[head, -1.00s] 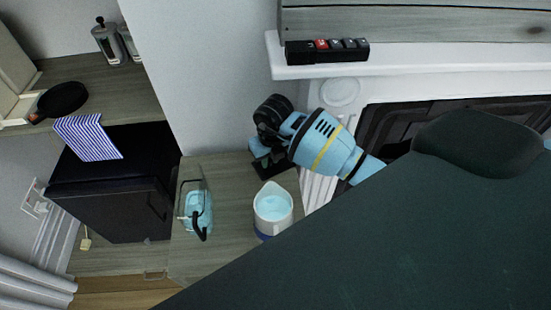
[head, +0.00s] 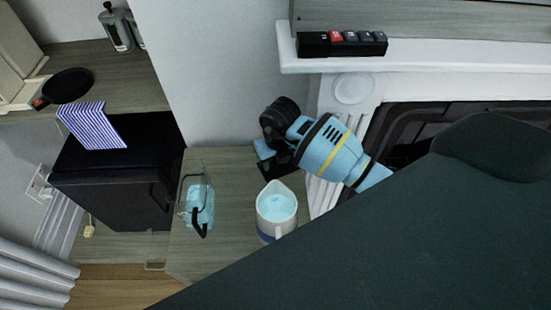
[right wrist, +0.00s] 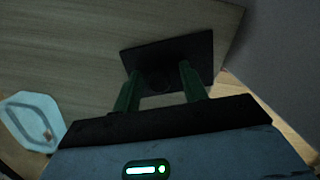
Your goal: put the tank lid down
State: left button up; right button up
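The tank lid (right wrist: 195,48), a dark flat plate with a round knob, appears to lie on the wooden counter; it also shows in the head view (head: 268,173), partly hidden by my right gripper. My right gripper (right wrist: 160,70) is over it, its two green fingers apart on either side of the knob, with gaps seemingly visible. In the head view my right gripper (head: 267,152) points down at the counter's back corner. My left gripper is out of view.
A white jug (head: 277,212) with blue liquid stands on the counter (head: 230,240) in front of the lid. A black cabinet (head: 110,195) with a striped cloth (head: 92,126) is at left. The wall and white fireplace surround (head: 340,100) are close behind and right.

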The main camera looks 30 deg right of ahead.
jog(key=shift+r, duration=0.3)
jog(key=r, duration=0.6)
jog(key=shift+s+p, duration=0.3)
jog(key=shift+p, duration=0.1)
jog(key=shift+s+r, duration=0.15)
jog(key=shift+r, duration=0.45)
